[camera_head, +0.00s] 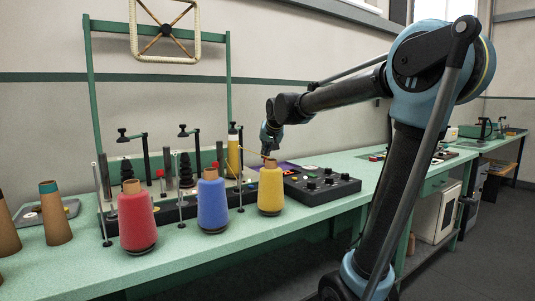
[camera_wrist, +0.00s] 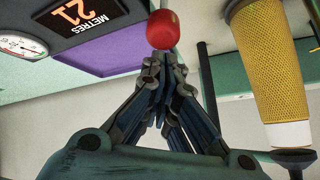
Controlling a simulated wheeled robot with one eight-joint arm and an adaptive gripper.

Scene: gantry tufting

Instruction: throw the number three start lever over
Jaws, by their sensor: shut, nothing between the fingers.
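A red rounded knob (camera_wrist: 163,29) shows just past my fingertips in the wrist view. It looks like a lever's knob, but no number is readable and its shaft is hidden. My gripper (camera_wrist: 164,58) is shut and empty, its tips at the knob's lower edge; whether they touch I cannot tell. In the head view my gripper (camera_head: 267,153) is above and behind the yellow cone, at the right end of the row of stations. Two small red knobs, one at left (camera_head: 160,173) and one in the middle (camera_head: 215,164), stand along the row.
Red (camera_head: 138,220), blue (camera_head: 212,204) and yellow (camera_head: 270,192) thread cones stand along the bench front. A black control box (camera_head: 320,184) lies to the right. A yellow wound package (camera_wrist: 265,65) is close right of my fingers; a METRES display (camera_wrist: 75,14) is at left.

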